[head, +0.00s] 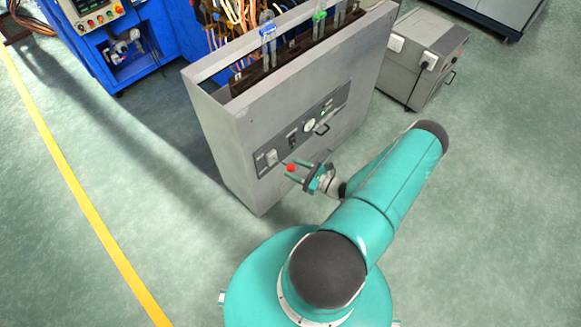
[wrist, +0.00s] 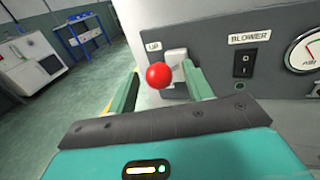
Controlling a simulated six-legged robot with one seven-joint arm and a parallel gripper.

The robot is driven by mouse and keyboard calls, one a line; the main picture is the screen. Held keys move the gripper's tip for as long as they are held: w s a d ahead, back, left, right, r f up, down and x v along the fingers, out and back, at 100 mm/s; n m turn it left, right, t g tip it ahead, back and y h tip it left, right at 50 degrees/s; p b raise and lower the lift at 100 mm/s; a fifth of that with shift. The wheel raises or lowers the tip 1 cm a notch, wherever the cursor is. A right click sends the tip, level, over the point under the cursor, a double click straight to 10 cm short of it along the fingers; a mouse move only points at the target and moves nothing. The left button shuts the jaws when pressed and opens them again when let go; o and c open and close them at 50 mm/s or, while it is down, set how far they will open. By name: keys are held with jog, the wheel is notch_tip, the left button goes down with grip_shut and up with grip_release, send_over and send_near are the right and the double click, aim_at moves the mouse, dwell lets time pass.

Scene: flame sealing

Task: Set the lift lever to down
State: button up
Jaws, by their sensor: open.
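The lift lever has a red ball knob (wrist: 159,75) in front of a light plate (wrist: 176,58) on the grey panel, beside an "UP" label (wrist: 153,46). The knob also shows in the head view (head: 291,168). My gripper (wrist: 158,85) is open, with one green finger on each side of the knob in the wrist view. In the head view my gripper (head: 296,170) is close to the panel at the knob. I cannot tell whether a finger touches the knob. The lower part of the lever is hidden behind the knob and gripper.
A "BLOWER" switch (wrist: 243,64) and a gauge (wrist: 305,52) sit right of the lever. A handle (head: 322,129) sticks out farther along the panel. A grey box (head: 428,55) stands behind right. The floor left of the cabinet (head: 215,125) is clear.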

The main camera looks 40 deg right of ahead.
jog(key=shift+x, duration=1.05)
grip_shut()
